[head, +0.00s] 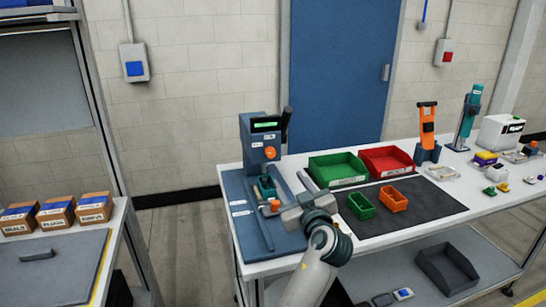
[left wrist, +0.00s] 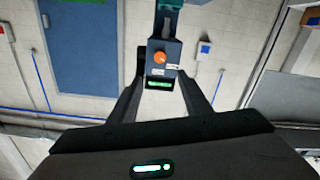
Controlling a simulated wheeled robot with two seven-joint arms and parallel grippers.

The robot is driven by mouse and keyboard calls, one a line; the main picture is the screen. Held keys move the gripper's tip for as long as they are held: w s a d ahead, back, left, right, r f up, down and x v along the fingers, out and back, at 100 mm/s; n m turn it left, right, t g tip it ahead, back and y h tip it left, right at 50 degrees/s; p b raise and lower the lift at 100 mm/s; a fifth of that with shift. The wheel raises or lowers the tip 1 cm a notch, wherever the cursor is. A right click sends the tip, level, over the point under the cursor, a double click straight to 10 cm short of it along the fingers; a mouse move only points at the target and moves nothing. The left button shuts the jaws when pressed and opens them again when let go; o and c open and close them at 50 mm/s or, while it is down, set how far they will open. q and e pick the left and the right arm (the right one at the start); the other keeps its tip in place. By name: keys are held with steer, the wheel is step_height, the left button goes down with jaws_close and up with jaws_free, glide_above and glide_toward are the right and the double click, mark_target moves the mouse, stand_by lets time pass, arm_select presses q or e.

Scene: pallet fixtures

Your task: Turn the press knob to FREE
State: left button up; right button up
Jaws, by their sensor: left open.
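The press (head: 259,140) is a blue-grey unit with a green display, standing at the left end of the white table. Its orange press knob (head: 270,153) is on the front face below the display; the setting it points to is too small to read. My left gripper (head: 271,208) is in front of and below the knob, apart from it, and partly hidden by its own wrist. In the left wrist view the picture is upside down; the knob (left wrist: 159,57) shows between the open, empty fingers of the gripper (left wrist: 160,82), beyond them. My right gripper is not in view.
A dark lever (head: 287,119) stands at the press's right side. Green (head: 337,169) and red (head: 386,160) bins and small green and orange trays stand to the right on and behind a dark mat (head: 430,203). An orange-handled tool stand (head: 427,132) is farther right.

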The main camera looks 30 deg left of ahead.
arm_select(q)
steer(key=p, duration=0.2)
glide_toward(272, 154)
steer(key=p+x, duration=0.3)
steer(key=x, duration=0.3)
steer(key=shift+a+r, duration=0.15)
steer(key=shift+a, duration=0.05)
steer(key=shift+p+x, duration=0.3)
steer(key=shift+x, duration=0.65)
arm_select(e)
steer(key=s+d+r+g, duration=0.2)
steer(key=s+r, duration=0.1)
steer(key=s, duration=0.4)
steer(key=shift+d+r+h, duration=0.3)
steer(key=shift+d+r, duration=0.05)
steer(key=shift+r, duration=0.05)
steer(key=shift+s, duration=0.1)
arm_select(q)
steer(key=c, duration=1)
